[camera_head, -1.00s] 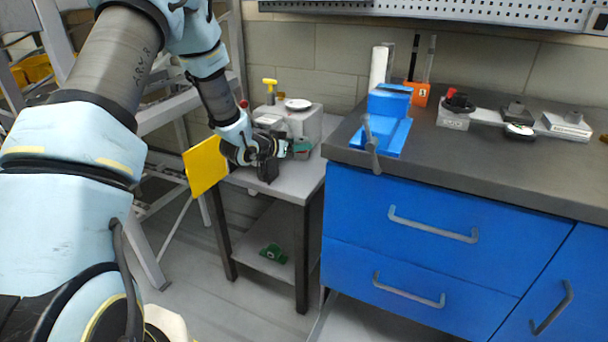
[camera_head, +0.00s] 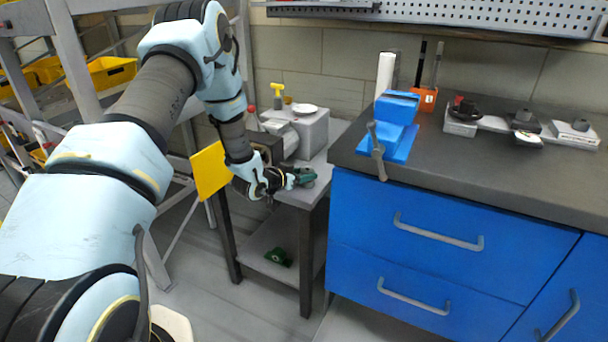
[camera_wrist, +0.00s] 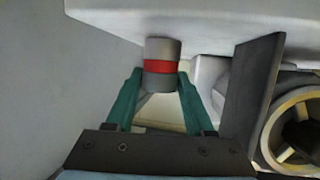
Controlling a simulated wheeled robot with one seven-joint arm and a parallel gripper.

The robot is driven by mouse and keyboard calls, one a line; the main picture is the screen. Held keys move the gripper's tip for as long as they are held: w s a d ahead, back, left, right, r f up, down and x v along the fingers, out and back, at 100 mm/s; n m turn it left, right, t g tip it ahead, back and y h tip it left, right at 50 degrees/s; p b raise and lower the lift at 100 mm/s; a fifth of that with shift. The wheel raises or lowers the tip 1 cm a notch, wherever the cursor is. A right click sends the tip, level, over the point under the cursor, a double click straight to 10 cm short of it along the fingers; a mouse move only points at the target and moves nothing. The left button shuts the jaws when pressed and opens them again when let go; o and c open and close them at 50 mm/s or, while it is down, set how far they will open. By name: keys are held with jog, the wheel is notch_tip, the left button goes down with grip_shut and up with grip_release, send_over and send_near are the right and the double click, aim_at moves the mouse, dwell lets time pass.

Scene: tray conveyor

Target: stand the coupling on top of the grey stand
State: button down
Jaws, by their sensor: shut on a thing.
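The coupling (camera_wrist: 161,49) is a short grey cylinder with a red band. In the wrist view it sits between the green fingers of my gripper (camera_wrist: 161,78), which is shut on it. In the head view my gripper (camera_head: 304,178) is low over the front right part of the small side table (camera_head: 322,165). The coupling is too small and covered to make out clearly there. A grey block (camera_head: 314,133) with a white disc on top stands behind my gripper on that table; I cannot tell whether it is the grey stand.
A blue vise (camera_head: 396,125) stands on the dark workbench (camera_head: 440,165) to the right. An orange holder (camera_head: 424,99) and several grey-based items are farther back. A yellow plate (camera_head: 211,171) is left of my gripper. A green part (camera_head: 278,256) lies on the lower shelf.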

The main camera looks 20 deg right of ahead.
jog(key=shift+c, duration=1.4)
grip_release()
jog(key=shift+a+r, duration=0.1)
jog(key=shift+r, duration=0.05)
jog(key=s+a+r+n+y, duration=0.1)
jog(key=a+r+n+y, duration=0.15)
jog(key=a, duration=0.65)
jog(key=s+a+r+n+y+b, duration=0.1)
jog(key=a+r+y, duration=0.2)
jog(key=a, duration=0.7)
jog(key=s+a+r+n+y, duration=0.2)
jog(key=a+r+y, duration=0.1)
jog(key=a, duration=0.6)
jog(key=s+a+r+n+g+y, duration=0.2)
jog(key=s+a+r+n, duration=0.1)
jog(key=s+a, duration=0.3)
jog(key=s+a+r+n+g+y, duration=0.1)
jog(key=s+a, duration=0.4)
jog(key=s, duration=0.5)
jog(key=shift+s+a+r+n+g+y, duration=0.2)
jog(key=shift+a+r+n+g+y, duration=0.15)
jog(key=shift+r+n+g, duration=0.6)
